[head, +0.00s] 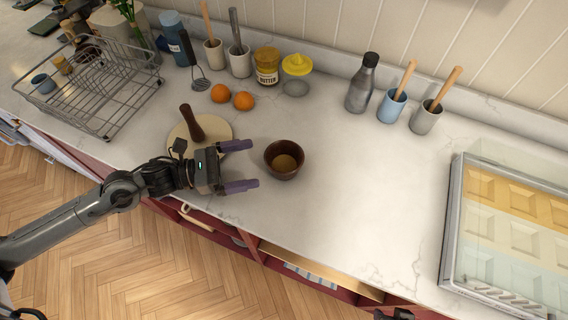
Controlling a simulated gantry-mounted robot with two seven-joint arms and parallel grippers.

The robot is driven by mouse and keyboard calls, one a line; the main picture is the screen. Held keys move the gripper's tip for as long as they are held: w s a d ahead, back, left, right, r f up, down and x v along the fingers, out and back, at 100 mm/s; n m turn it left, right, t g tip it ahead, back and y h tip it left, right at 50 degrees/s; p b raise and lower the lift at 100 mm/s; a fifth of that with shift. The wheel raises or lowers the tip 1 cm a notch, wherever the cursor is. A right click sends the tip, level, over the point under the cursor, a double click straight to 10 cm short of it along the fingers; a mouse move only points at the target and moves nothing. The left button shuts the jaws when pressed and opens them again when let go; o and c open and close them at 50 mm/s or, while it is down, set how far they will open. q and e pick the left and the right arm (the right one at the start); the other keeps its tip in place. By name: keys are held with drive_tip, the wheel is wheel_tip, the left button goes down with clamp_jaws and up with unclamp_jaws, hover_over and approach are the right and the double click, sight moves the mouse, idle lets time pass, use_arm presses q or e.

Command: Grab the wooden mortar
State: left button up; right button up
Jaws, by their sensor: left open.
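The wooden mortar (284,174) is a dark brown bowl with a lighter inside, upright on the white counter near its front edge. My left gripper (252,165) comes in from the left. Its two purple fingers are spread apart and empty, with their tips just left of the mortar. The mortar is not between the fingers, and a small gap shows between them and its wall. My right gripper's fingers are not visible.
Two oranges (243,101), a butter jar (267,66) and a yellow juicer (297,65) stand behind. A grey bottle (361,84) and utensil cups (392,106) line the wall. A wire rack (98,84) is left, a glass-topped case (451,220) right. Counter right of the mortar is clear.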

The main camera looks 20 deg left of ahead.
sight(300, 153)
use_arm(q)
drive_tip(key=shift+b+x, duration=0.35)
drive_tip(key=shift+x, duration=4.5)
drive_tip(key=shift+a, duration=0.1)
drive_tip(key=shift+c, duration=0.3)
drive_tip(key=c, duration=0.7)
drive_tip(key=shift+r, duration=0.1)
drive_tip(key=shift+c, duration=0.6)
